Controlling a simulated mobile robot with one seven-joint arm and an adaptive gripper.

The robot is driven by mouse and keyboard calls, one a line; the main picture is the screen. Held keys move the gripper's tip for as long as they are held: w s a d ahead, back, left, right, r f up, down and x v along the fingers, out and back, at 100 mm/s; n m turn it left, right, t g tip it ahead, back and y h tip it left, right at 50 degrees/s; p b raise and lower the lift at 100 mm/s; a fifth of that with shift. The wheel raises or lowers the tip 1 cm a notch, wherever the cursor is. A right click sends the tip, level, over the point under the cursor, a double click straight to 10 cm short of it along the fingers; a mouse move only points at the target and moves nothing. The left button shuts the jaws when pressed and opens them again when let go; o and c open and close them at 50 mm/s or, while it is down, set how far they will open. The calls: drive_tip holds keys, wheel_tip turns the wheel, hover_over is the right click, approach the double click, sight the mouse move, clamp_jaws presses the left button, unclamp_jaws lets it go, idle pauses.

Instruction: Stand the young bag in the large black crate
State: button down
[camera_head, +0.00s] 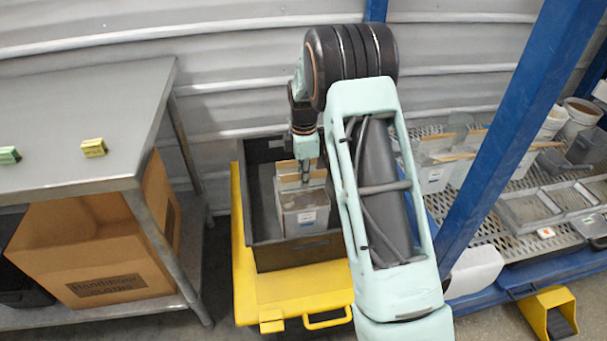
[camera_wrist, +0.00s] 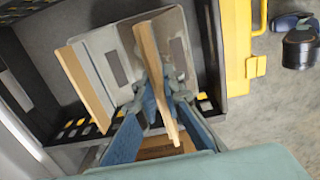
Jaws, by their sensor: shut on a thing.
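The large black crate (camera_head: 290,253) sits on a yellow cart. My gripper (camera_head: 306,178) reaches down into it and is shut on the wooden top strip of a grey bag (camera_head: 303,217) with a small white label. The bag is roughly upright inside the crate walls; whether its base touches the floor I cannot tell. In the wrist view my blue fingers (camera_wrist: 163,95) close around the strip of the held bag (camera_wrist: 176,45). A second bag (camera_wrist: 97,62) with a wooden strip stands close beside it. No label is readable, so the bags' ages cannot be told.
The yellow cart (camera_head: 250,290) stands on the floor. A steel table (camera_head: 75,110) with two small yellow-green blocks and a cardboard box (camera_head: 105,260) is to the left. A blue post (camera_head: 505,120) and a perforated rack (camera_head: 480,205) with bags, trays and buckets are to the right.

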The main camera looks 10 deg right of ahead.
sight(304, 191)
wheel_tip(304, 191, down, 4)
drive_tip(key=shift+w+f+b, duration=0.1)
drive_tip(key=shift+b, duration=0.3)
drive_tip(key=c, duration=2.4)
unclamp_jaws()
drive_tip(key=shift+f, duration=0.15)
drive_tip(key=o, duration=0.4)
drive_tip(key=shift+c, duration=0.2)
drive_tip(key=r, duration=0.4)
drive_tip(key=r+p, duration=0.1)
drive_tip(key=r, duration=0.3)
drive_tip(key=r+p, duration=0.1)
drive_tip(key=r, duration=0.3)
drive_tip(key=shift+s+r, duration=0.1)
drive_tip(key=shift+s, duration=0.15)
